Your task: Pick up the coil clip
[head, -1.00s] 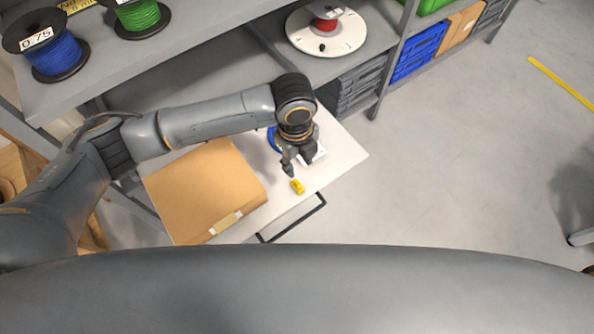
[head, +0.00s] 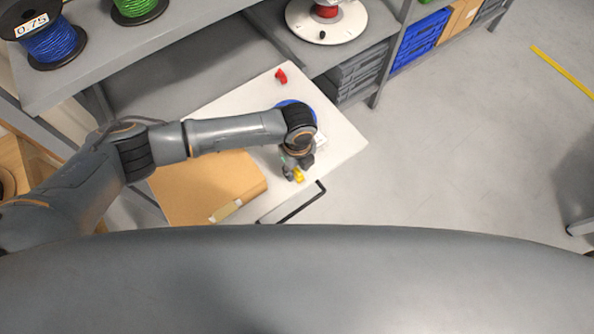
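A small yellow piece, which looks like the coil clip (head: 299,176), lies on the white tabletop (head: 346,140) near its front edge. My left gripper (head: 298,170) points down right at the clip, its fingers apart. The clip shows between and just in front of the fingertips and is partly hidden by them. I cannot tell whether the fingers touch it. My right gripper is not in view.
A brown cardboard box (head: 205,185) lies left of the gripper. A blue ring (head: 314,108) and a white item are partly under my wrist. A small red piece (head: 281,76) lies at the table's back. A black handle (head: 296,205) sticks out in front. Shelves with reels stand behind.

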